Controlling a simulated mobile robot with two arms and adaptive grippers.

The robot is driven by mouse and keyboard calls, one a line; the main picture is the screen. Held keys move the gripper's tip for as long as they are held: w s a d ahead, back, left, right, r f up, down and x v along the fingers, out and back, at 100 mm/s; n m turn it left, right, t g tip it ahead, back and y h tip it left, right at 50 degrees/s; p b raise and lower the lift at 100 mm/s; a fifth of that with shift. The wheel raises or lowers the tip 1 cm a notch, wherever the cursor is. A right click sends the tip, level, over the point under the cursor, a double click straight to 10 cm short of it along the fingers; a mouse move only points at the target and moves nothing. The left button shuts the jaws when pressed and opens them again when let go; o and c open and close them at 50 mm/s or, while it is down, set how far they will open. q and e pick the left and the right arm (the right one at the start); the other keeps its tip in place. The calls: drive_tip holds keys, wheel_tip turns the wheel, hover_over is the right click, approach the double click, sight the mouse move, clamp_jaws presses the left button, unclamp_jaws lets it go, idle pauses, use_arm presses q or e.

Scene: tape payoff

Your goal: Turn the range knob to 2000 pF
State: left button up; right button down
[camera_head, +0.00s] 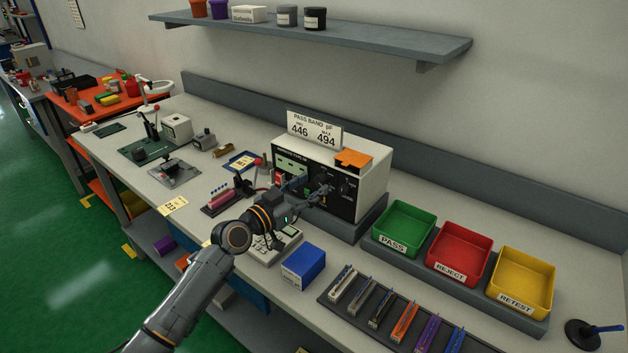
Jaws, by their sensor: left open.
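The capacitance meter (372,190) is a cream box with a black front panel, standing on a grey base on the bench. Dark knobs show on the right part of its panel, one of them (347,187) to the right of my fingers. The range markings are too small to read. My left gripper (322,193) is open, with its fingertips close in front of the panel near the knobs. I cannot tell whether the fingers touch a knob. My gripper and arm hide the lower left of the panel. My right gripper is not in view.
A "PASS BAND pF" sign (314,130) and an orange block (353,160) sit on the meter. Green (404,229), red (460,252) and yellow (522,281) bins stand to the right. A blue box (303,266) and a rack of coloured strips (391,318) lie in front.

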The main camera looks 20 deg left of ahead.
use_arm(q)
drive_tip(key=shift+w+d, duration=0.2)
drive_tip(key=shift+w, duration=0.25)
drive_tip(key=shift+w+d, duration=0.2)
drive_tip(key=shift+w, duration=0.2)
clamp_jaws()
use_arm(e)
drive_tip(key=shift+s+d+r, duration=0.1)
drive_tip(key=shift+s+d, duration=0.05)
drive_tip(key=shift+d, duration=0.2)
